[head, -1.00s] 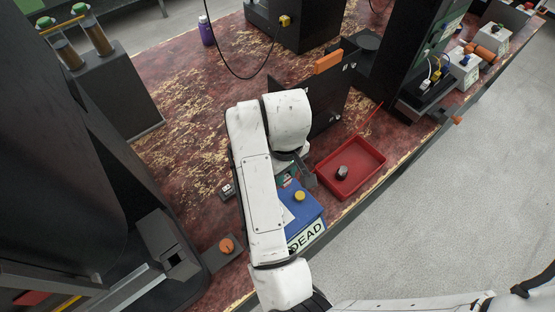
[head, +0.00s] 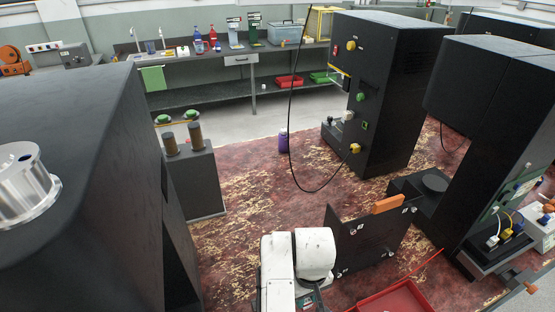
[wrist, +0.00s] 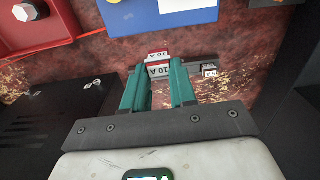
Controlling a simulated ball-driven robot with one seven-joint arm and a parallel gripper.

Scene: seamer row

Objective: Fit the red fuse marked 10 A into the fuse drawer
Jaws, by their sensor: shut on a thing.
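In the wrist view my gripper (wrist: 160,78) has its two teal fingers closed on the red fuse (wrist: 158,69). The fuse has a red body and a white label reading 10 A, and it sits at the fingertips above the mottled red bench top. Its lower part is hidden by the fingers. In the head view only my white arm shows at the bottom edge; the gripper and fuse are out of sight there. I cannot make out the fuse drawer in either view now.
A small dark and white block (wrist: 208,70) lies right of the fuse. A blue box (wrist: 165,14) and a red tray (wrist: 58,28) lie beyond. The red tray also shows in the head view (head: 395,300). A black panel (head: 365,240) with an orange handle stands beside my arm.

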